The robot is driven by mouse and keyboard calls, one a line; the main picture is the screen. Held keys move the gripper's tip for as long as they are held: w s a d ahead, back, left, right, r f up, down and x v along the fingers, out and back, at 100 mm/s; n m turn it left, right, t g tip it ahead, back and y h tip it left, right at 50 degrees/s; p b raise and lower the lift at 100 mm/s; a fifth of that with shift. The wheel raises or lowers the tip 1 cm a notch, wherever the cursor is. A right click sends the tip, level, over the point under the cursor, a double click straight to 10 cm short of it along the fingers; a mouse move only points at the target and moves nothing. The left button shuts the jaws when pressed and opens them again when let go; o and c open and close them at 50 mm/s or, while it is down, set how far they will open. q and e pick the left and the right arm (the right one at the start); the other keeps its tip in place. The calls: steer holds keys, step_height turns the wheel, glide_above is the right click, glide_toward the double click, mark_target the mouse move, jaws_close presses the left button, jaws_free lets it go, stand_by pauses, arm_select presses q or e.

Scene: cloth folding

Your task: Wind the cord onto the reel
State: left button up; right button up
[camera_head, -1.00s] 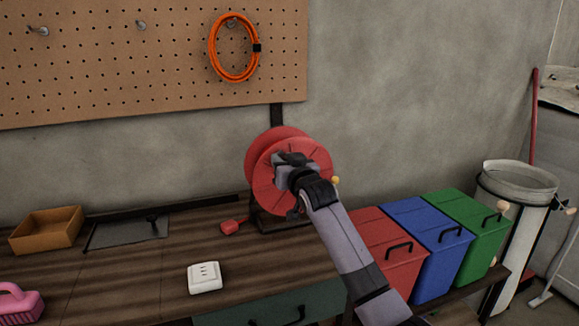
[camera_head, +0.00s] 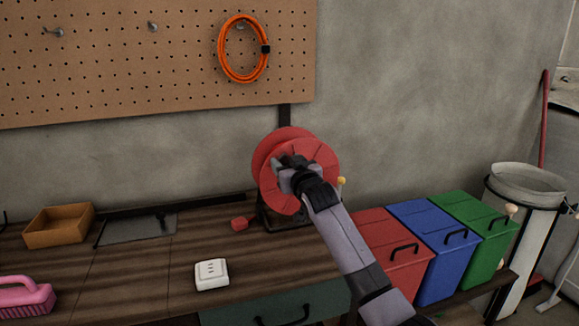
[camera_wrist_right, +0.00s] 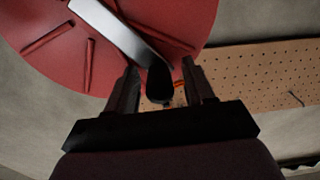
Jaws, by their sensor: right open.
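The red reel (camera_head: 322,158) stands upright on a dark stand at the back of the workbench. My right gripper (camera_head: 284,176) is in front of the reel's face and covers part of it. In the right wrist view, my right gripper (camera_wrist_right: 159,66) is open, with its fingers on either side of a black crank knob (camera_wrist_right: 160,84). A silver crank arm (camera_wrist_right: 112,28) runs from the knob across the red reel face (camera_wrist_right: 60,45). Contact between fingers and knob cannot be told. No cord is clearly visible on the reel. My left gripper is not in view.
An orange coil (camera_head: 220,52) hangs on the pegboard (camera_head: 110,70). Red (camera_head: 376,228), blue (camera_head: 432,218) and green (camera_head: 478,210) bins stand right of my arm.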

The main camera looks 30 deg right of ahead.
steer(key=v, duration=0.7)
steer(key=shift+b, duration=0.3)
steer(key=shift+s, duration=0.1)
stand_by(0.3)
steer(key=s+a+f+n+g+y, duration=0.1)
steer(key=s+a+f+g, duration=0.3)
steer(key=s+f, duration=0.5)
steer(key=s+a+f+n+g+y, duration=0.1)
steer(key=s+a+f+g+y, duration=0.2)
steer(key=s+f, duration=0.65)
steer(key=s+a+f+n+g, duration=0.1)
steer(key=s+a+f+g, duration=0.25)
steer(key=s, duration=0.65)
steer(key=s+a+f+n+g, duration=0.1)
steer(key=s+a+f+g, duration=0.3)
steer(key=s, duration=0.7)
steer(key=w+a+f+t+y, duration=0.2)
steer(key=w+f+t, duration=0.4)
steer(key=f, duration=0.3)
steer(key=shift+w+f+t, duration=0.35)
steer(key=shift+w+t, duration=0.05)
steer(key=shift+t, duration=0.25)
steer(key=shift+a, duration=0.1)
